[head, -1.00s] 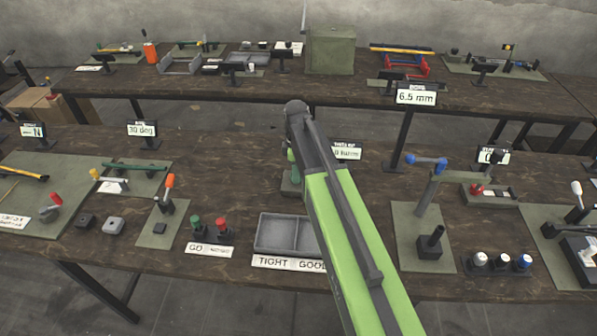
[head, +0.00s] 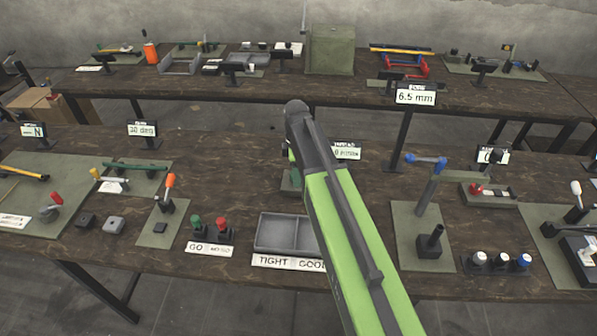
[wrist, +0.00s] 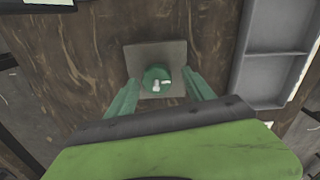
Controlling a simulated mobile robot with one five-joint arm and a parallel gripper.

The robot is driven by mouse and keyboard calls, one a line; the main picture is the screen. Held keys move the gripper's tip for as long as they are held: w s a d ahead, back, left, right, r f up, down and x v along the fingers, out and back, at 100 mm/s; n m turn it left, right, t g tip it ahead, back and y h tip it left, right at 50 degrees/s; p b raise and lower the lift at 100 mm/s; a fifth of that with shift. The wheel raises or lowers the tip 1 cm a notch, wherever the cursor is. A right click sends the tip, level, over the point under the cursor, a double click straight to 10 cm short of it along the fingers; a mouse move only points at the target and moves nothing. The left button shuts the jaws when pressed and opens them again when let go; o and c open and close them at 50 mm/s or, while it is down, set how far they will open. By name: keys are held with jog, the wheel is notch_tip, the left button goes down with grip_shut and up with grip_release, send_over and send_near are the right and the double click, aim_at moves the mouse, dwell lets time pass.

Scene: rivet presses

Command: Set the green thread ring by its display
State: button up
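The green thread ring (wrist: 155,76) shows in the wrist view as a round green piece with pale marks on top, over a square grey plate (wrist: 177,50). My gripper (wrist: 163,84) has its two green fingers spread, one on each side of the ring, with gaps visible. I cannot tell how far above the ring the fingertips are.
A grey two-part tray (head: 287,233) labelled TIGHT and GOOD lies beside the fixture; it also shows in the wrist view (wrist: 275,52). Green and red gauges (head: 209,229) stand to its left. A blue-handled press (head: 426,185) stands to the right of my arm.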

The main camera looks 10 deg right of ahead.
jog(key=shift+w+r+p, duration=0.1)
jog(key=shift+r+p, duration=0.45)
jog(key=shift+p, duration=0.05)
notch_tip(320, 180, up, 16)
jog(key=p, duration=1.6)
jog(key=shift+r, duration=0.15)
